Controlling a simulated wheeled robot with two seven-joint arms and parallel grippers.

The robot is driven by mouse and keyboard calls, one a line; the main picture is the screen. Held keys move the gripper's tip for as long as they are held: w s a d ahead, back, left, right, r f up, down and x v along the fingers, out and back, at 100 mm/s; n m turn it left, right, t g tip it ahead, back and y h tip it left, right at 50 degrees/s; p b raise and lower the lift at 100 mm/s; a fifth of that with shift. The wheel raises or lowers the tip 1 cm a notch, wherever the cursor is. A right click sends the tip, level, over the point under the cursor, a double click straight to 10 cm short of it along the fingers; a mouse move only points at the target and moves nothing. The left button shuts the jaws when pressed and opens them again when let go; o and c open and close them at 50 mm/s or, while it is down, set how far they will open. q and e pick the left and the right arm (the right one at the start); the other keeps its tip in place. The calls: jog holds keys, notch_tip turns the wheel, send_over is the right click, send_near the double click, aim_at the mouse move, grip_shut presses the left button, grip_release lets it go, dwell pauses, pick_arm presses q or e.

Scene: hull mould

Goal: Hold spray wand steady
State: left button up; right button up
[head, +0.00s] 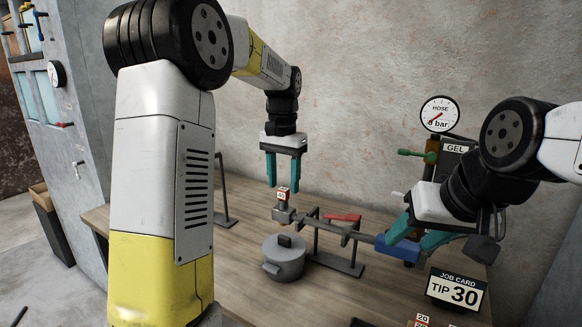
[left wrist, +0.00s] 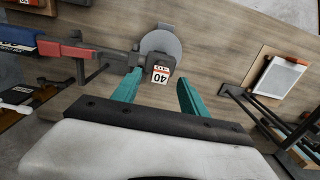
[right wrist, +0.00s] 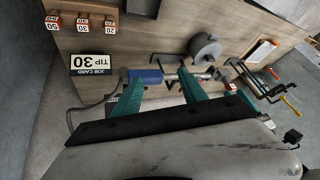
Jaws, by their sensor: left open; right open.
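The spray wand (head: 333,225) lies across a dark stand, with a blue grip (head: 397,247) at its right and a small tip marked 40 (head: 283,194) at its left end. My left gripper (head: 283,186) is open and empty just above that tip. In the left wrist view the tip (left wrist: 160,76) shows between the spread fingers. My right gripper (head: 414,240) is open at the blue grip. In the right wrist view the blue grip (right wrist: 147,77) shows between the spread fingers; contact cannot be told.
A grey lidded pot (head: 284,262) stands below the wand's tip end. A job card reading TIP 30 (head: 457,290) stands at the right front. Numbered tips, including 20 (right wrist: 110,26), stand near it.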

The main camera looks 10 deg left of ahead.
pick_arm(q)
jog(key=shift+f, duration=0.65)
